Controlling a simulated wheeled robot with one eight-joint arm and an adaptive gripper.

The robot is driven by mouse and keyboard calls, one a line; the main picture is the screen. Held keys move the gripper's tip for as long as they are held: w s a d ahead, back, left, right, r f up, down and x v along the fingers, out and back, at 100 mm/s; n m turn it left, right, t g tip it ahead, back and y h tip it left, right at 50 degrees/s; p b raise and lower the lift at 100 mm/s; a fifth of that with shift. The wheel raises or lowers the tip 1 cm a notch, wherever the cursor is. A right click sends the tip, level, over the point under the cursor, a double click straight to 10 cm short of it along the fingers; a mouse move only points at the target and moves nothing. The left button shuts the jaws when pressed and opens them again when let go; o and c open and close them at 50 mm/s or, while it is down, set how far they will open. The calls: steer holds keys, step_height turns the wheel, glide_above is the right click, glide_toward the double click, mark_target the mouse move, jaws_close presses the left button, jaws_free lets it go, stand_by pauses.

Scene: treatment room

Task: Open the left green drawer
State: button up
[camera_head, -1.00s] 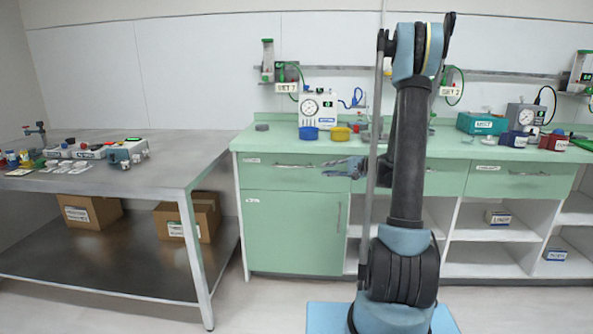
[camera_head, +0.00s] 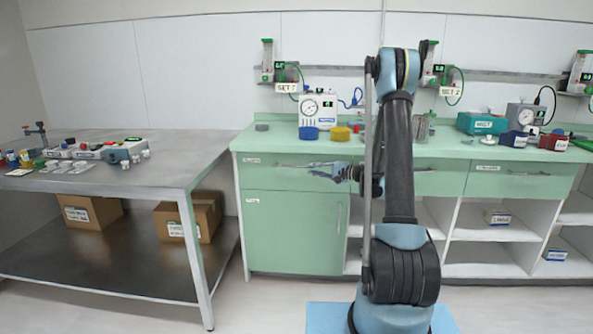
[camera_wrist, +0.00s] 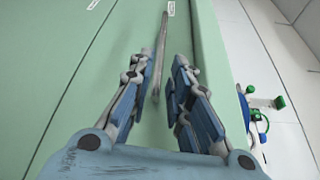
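The left green drawer (camera_head: 262,179) is a pale green front under the countertop, above a green cabinet door. It sits flush with the cabinet. Its handle (camera_head: 290,165) is a thin horizontal metal bar, partly covered by my gripper at its right part. My gripper (camera_head: 312,170) is in front of the drawer's right half. In the wrist view my gripper (camera_wrist: 164,60) has its two fingers apart, and the handle bar (camera_wrist: 162,42) runs between them, nearer the left finger. I cannot tell whether a finger touches it. The drawer front (camera_wrist: 137,25) also shows there.
The countertop (camera_head: 270,144) above holds a white gauge device (camera_head: 318,106), a blue bowl (camera_head: 309,133) and a yellow bowl (camera_head: 341,133). A metal table (camera_head: 165,170) stands at left. Open shelves are at lower right. The floor between table and cabinet is clear.

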mark_target(297, 159)
steer(key=x, duration=0.9)
steer(key=shift+w+a+f, duration=0.1)
steer(key=shift+w+a, duration=0.05)
steer(key=shift+a, duration=0.1)
jaws_close()
